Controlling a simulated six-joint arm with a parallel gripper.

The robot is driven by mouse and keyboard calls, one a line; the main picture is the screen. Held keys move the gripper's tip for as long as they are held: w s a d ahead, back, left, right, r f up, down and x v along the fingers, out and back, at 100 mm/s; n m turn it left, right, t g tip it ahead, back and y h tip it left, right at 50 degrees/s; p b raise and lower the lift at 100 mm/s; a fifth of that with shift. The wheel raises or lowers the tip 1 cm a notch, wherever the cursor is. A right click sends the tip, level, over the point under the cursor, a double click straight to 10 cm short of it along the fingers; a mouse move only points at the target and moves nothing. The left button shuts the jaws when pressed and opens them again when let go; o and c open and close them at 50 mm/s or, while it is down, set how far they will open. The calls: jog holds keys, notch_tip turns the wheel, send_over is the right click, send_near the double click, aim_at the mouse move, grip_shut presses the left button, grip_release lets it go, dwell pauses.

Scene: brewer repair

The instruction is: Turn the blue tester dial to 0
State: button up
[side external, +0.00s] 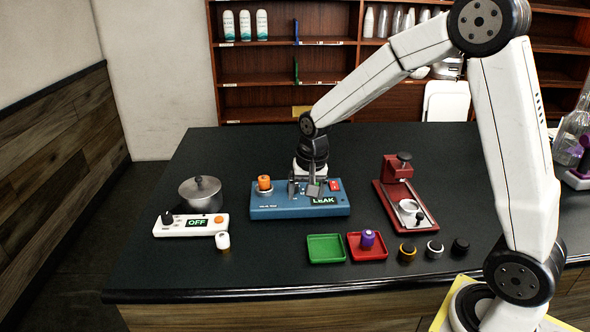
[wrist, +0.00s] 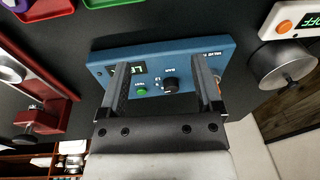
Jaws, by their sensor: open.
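The blue tester (side external: 275,207) stands on the dark counter with an orange part on its left top and a green LEAK display. My gripper (side external: 306,190) hangs pointing down over the middle of the tester, fingers apart. In the wrist view the same blue tester (wrist: 205,52) lies beneath my open gripper (wrist: 158,72). The black dial (wrist: 171,86) shows between the two fingers, nearer the right one, with small markings and a green button beside it. I cannot read which number the dial points to. In the side view the fingers hide the dial.
A white hot plate (side external: 175,225) with an OFF display and a metal pot (side external: 200,193) stand left of the tester. A red press (side external: 396,190) stands to the right. A green tray (side external: 326,248), a red tray (side external: 383,252) and several rings lie in front.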

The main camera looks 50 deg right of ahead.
jog(key=w+d+m, duration=0.2)
jog(key=w+m, duration=0.1)
jog(key=w+d+m, duration=0.3)
jog(key=w, duration=0.1)
jog(key=w+d+m+g, duration=0.1)
jog(key=w+d+m, duration=0.2)
jog(key=w, duration=0.1)
jog(key=shift+d+r, duration=0.15)
jog(key=shift+r, duration=0.2)
jog(key=shift+w+d+m, duration=0.3)
jog(key=shift+d+m, duration=0.1)
jog(key=shift+w+f, duration=0.2)
jog(key=shift+f, duration=3.7)
jog(key=shift+c, duration=0.3)
grip_shut()
